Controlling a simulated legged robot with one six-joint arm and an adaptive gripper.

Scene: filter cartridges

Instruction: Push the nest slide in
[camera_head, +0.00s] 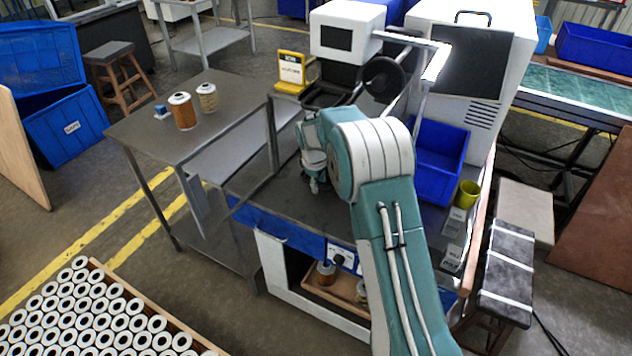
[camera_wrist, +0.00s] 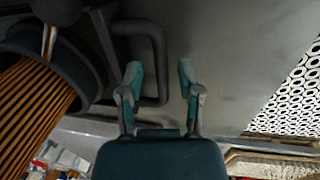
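In the wrist view, the nest slide shows as a dark holder (camera_wrist: 88,78) with a dark U-shaped handle (camera_wrist: 162,62). A filter cartridge (camera_wrist: 35,112) with orange and black pleats sits in the holder, under a metal rod. My gripper (camera_wrist: 160,78) is open, its two fingers apart. The handle's outer bar appears between the fingers; I cannot tell whether they touch it. In the head view, my gripper (camera_head: 314,182) is low over the dark bench top, partly behind my arm. A dark part of the slide (camera_head: 322,98) shows below the small screen.
A blue bin (camera_head: 437,160) and a yellow-green cup (camera_head: 467,194) stand on the right of the bench. A yellow sign (camera_head: 291,69) is by the machine. Two cartridges stand on the left table (camera_head: 150,128). A tray of many cartridges (camera_head: 187,331) is at lower left.

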